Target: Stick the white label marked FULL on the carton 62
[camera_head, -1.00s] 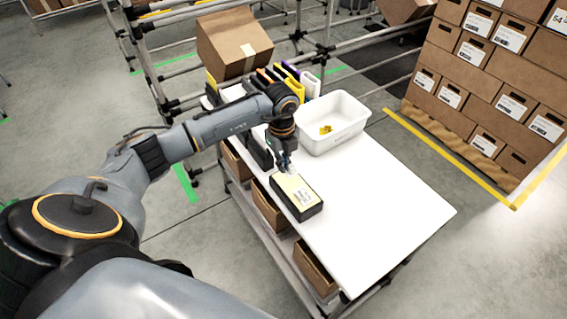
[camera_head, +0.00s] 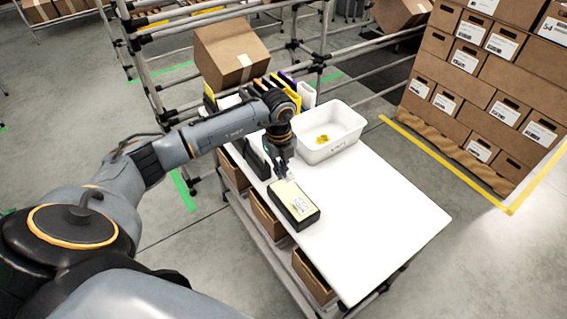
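My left gripper (camera_head: 284,174) points down over the white table, at the far end of a black box with a pale yellow top (camera_head: 284,192). A small white label with dark print (camera_head: 302,206) shows on that top; its words are too small to read. I cannot tell whether the fingers are open, shut or touching the box. A tilted brown carton (camera_head: 228,52) with a pale patch sits on the metal rack behind the table. No number 62 is readable on any carton. My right gripper is out of view.
A white bin (camera_head: 330,148) with small yellow pieces stands at the table's back right. Colourful upright holders (camera_head: 285,82) line the table's back edge. The white table (camera_head: 375,225) is clear at right and front. Stacked labelled cartons (camera_head: 480,90) stand at right behind yellow floor tape.

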